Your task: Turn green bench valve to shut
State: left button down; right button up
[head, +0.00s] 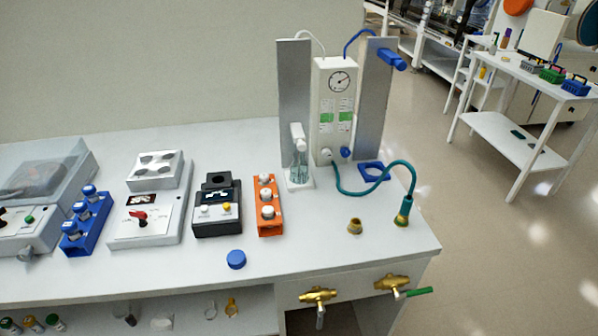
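The green bench valve is a brass valve (391,281) on the front edge of the bench, near its right corner. Its green lever (419,292) points to the right, roughly level. A second brass valve (317,295) sits to its left on the same front edge, with a dark grey lever (320,317) hanging down. Neither of my grippers shows in the head view, and nothing touches the valves.
The white bench top (300,252) carries a teal hose (350,193) with a brass end, a brass fitting (355,226) and a blue cap (236,259). A gauge panel (336,110) stands behind. Open floor (500,260) lies to the right.

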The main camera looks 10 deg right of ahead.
aim_at(397, 297)
jog(key=l+z, duration=0.25)
jog(key=z, duration=0.2)
jog(key=i+l+z, duration=0.1)
jog(key=l+z, duration=0.15)
jog(key=z, duration=0.25)
jog(key=k+j, duration=0.2)
jog(key=k+j+u, duration=0.1)
jog(key=j, duration=0.35)
jog(key=k, duration=0.1)
